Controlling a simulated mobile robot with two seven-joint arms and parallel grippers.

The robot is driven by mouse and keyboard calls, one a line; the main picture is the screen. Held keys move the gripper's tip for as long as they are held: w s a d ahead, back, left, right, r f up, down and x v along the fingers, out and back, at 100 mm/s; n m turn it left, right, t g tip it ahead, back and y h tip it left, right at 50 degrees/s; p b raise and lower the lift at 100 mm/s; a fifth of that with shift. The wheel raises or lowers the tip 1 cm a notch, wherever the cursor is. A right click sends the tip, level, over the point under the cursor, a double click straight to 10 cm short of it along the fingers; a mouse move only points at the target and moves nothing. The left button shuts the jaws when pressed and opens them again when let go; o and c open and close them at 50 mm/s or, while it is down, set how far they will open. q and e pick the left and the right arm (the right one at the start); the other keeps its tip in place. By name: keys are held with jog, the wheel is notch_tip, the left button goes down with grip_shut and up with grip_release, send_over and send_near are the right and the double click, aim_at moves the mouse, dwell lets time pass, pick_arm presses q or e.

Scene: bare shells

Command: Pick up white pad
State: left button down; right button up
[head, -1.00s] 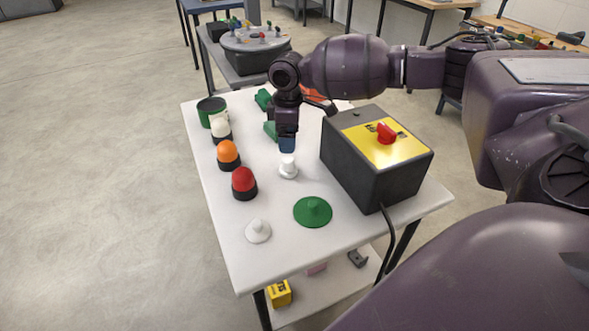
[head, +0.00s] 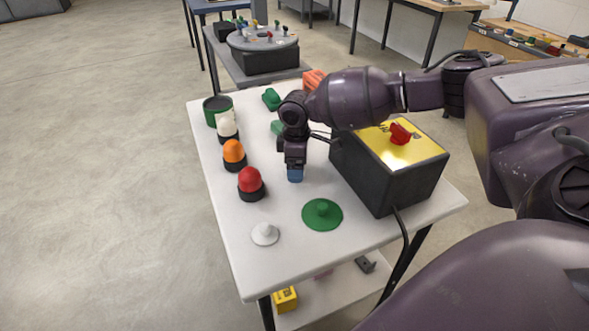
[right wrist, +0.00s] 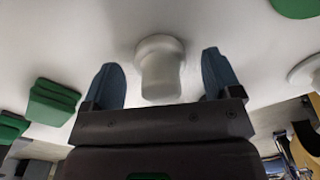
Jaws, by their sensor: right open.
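My right gripper (head: 295,177) hangs over the middle of the white table, fingers pointing down. In the right wrist view, the open fingers (right wrist: 160,62) stand on either side of a white stepped round piece (right wrist: 161,82), with gaps visible on both sides. In the head view this piece is hidden by the gripper. A flat white disc with a knob (head: 265,233) lies near the table's front left; its edge shows at the right in the right wrist view (right wrist: 308,72). I cannot tell which white item is the pad. My left gripper is out of view.
A green knobbed disc (head: 322,214) lies in front of the gripper. A black box with a yellow top (head: 410,172) stands close at the right. Red (head: 250,184), orange (head: 234,155) and white (head: 227,128) domes line the left edge. Green blocks (head: 271,99) lie behind.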

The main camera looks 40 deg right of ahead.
jog(key=shift+f, duration=0.5)
jog(key=shift+r, duration=0.1)
jog(key=shift+c, duration=0.5)
jog(key=c, duration=0.9)
notch_tip(320, 180, up, 7)
jog(key=shift+r+p, duration=0.2)
jog(key=shift+p, duration=0.6)
jog(key=shift+r+p, duration=1.05)
jog(key=shift+r, duration=5.25)
